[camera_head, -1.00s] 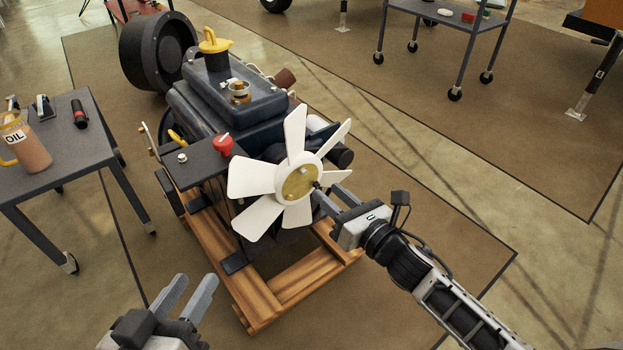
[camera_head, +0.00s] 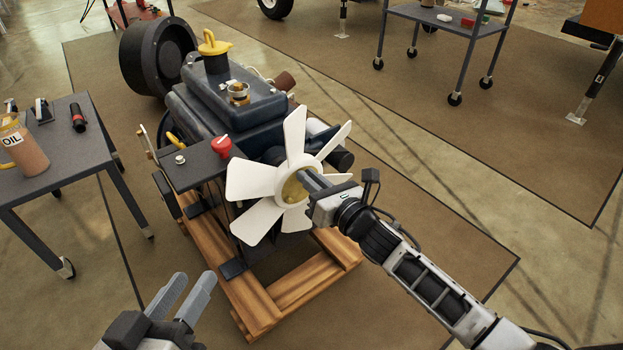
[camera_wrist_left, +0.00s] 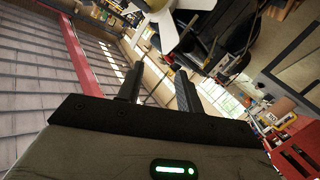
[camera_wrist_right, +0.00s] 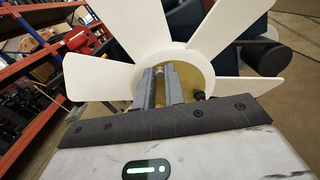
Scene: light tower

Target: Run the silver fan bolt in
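The white fan (camera_head: 258,180) stands upright on the front of the engine, with a brass-coloured hub (camera_head: 291,190). My right gripper (camera_head: 304,178) is at the hub. In the right wrist view, its fingers (camera_wrist_right: 160,78) are close together on the small silver fan bolt (camera_wrist_right: 159,70) at the hub's face. The fingers hide most of the bolt, and how deep it sits cannot be told. A dark bolt (camera_wrist_right: 198,96) shows on the hub to the right. My left gripper (camera_head: 190,290) is open and empty, low at the left, well apart from the fan.
The engine (camera_head: 230,100) rests on a wooden pallet (camera_head: 260,300). A red knob (camera_head: 221,146) stands left of the fan. A grey cart (camera_head: 60,150) with an oil jug (camera_head: 24,150) is at the left.

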